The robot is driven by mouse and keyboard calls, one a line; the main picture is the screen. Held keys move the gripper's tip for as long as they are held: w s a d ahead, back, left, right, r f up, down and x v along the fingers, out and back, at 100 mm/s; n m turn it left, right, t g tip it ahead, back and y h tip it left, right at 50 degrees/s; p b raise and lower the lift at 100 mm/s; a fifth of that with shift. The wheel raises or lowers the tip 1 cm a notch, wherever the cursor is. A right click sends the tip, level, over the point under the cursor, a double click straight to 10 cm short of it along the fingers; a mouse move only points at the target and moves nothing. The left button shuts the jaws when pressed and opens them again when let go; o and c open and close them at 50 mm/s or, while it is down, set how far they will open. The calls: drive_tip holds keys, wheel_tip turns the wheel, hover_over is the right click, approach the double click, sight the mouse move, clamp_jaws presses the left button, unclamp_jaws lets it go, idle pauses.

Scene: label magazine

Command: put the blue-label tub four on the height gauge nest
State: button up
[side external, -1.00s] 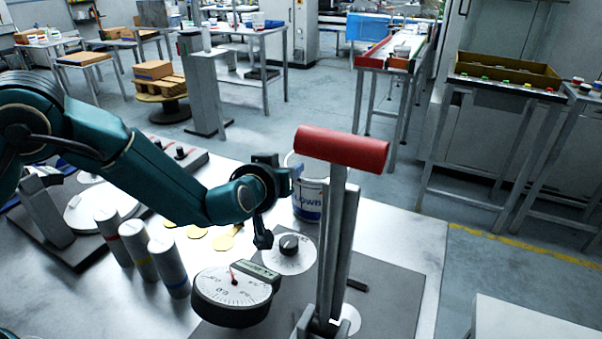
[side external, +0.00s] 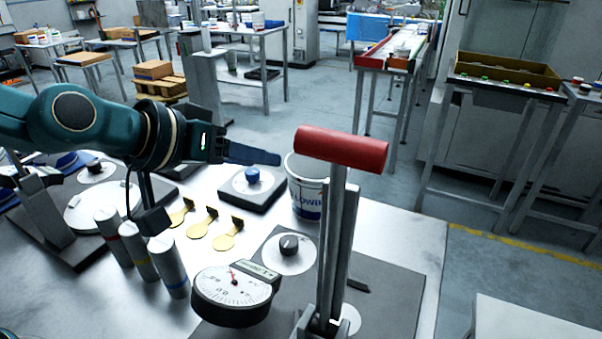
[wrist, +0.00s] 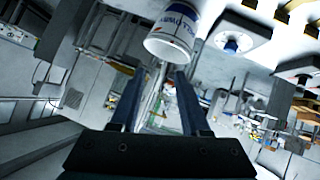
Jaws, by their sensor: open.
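The white tub with blue lettering and a blue band (side external: 306,205) stands upright on the bench, partly behind the red-topped post. It also shows at the top of the wrist view (wrist: 178,30), beyond the fingertips. My gripper (side external: 270,158) is open and empty, pointing right at about the height of the tub's rim. In the wrist view its two fingers (wrist: 157,85) are spread, with nothing between them. The dial gauge (side external: 233,293) and a post with a red cylindrical top (side external: 341,149) are in front. I cannot tell which part is the height gauge nest.
Three white cylinders with coloured bands (side external: 140,250) stand at the left front. A blue-knobbed box (side external: 253,187) and brass-coloured tags (side external: 203,227) lie behind the gauge. A black knob on a white disc (side external: 289,250) sits on the grey plate (side external: 385,290).

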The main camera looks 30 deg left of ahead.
drive_tip(key=s+a+m+g, duration=0.1)
drive_tip(key=s+a+g, duration=0.1)
drive_tip(key=s+a, duration=0.3)
drive_tip(key=s, duration=0.4)
drive_tip(key=shift+s+r+m+g, duration=0.15)
drive_tip(key=shift+s+m+g, duration=0.15)
drive_tip(key=shift+s, duration=0.1)
drive_tip(key=shift+o, duration=0.3)
drive_tip(key=s+a+f+g+y, duration=0.2)
drive_tip(key=s+a, duration=0.4)
drive_tip(key=s, duration=0.3)
drive_tip(key=shift+s+a+f+g+y, duration=0.15)
drive_tip(key=shift+a+f+g+y, duration=0.15)
drive_tip(key=shift+f+y, duration=0.3)
drive_tip(key=shift+f, duration=0.1)
